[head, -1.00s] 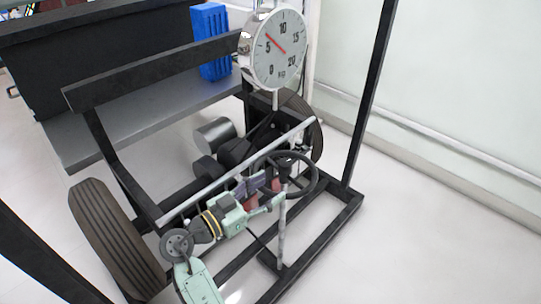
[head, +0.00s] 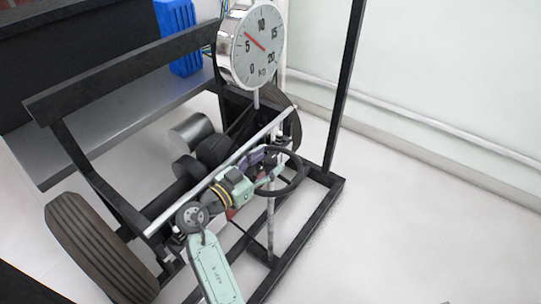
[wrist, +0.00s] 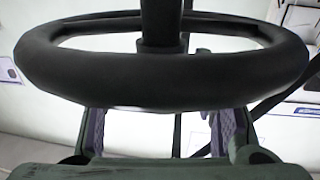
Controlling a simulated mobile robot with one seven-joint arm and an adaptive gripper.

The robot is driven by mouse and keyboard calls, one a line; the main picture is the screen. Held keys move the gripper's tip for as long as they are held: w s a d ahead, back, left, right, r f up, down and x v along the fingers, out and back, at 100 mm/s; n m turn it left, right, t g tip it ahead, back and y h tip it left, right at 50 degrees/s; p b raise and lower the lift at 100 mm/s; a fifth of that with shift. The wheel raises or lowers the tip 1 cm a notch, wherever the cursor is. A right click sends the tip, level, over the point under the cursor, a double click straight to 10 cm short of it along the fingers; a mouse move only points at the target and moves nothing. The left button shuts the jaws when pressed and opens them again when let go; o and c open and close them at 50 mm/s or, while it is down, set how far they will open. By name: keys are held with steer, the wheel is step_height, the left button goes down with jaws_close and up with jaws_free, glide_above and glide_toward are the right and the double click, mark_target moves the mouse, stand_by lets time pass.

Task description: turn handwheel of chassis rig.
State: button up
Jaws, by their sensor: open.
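The black handwheel (head: 301,176) sits on an upright grey post at the front of the chassis rig (head: 322,205). In the wrist view the thick rim of the handwheel (wrist: 165,78) spans the picture, with the dark hub stem behind it. My gripper (head: 268,169) is at the left side of the wheel in the head view. In the wrist view my gripper (wrist: 160,132) is open, its two purple-padded fingers apart below and partly behind the rim. Whether a finger touches the rim cannot be told.
A round dial gauge (head: 258,48) stands above the rig. A black tyre (head: 95,248) is at the left, another behind the wheel. A silver bar (head: 215,178) crosses behind my arm. A tall black post (head: 345,90) rises at the right. The floor at right is clear.

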steer(key=shift+x, duration=0.95)
steer(key=shift+c, duration=0.2)
jaws_close()
